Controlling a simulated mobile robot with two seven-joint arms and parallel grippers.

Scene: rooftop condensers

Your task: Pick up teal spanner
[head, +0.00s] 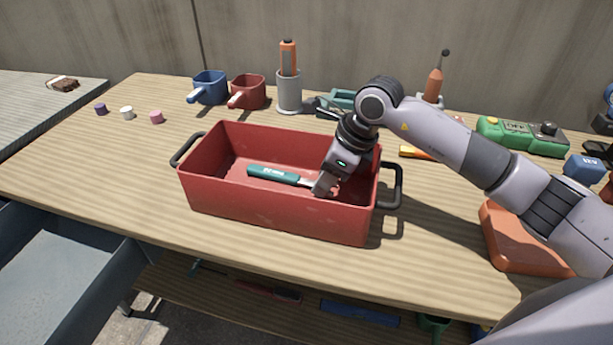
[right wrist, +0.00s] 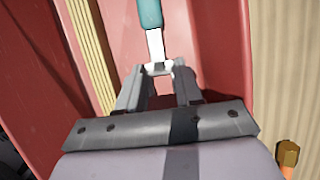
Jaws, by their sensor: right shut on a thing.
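The teal spanner (head: 274,174) has a teal handle and a grey metal end. It is inside the red crate (head: 270,215), with its handle pointing left in the head view. My right gripper (head: 322,187) reaches down into the crate's right part and is shut on the spanner's metal end. In the right wrist view the spanner (right wrist: 153,40) runs away from the fingertips (right wrist: 159,70), with the teal handle at the top edge. I cannot tell whether the handle touches the crate floor. My left gripper is not in view.
Blue (head: 209,87) and red (head: 247,92) mugs and a grey cup (head: 289,93) with an orange-handled tool stand behind the crate. A green box (head: 521,136) and an orange case (head: 520,240) are at right. The tabletop left of the crate is mostly clear.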

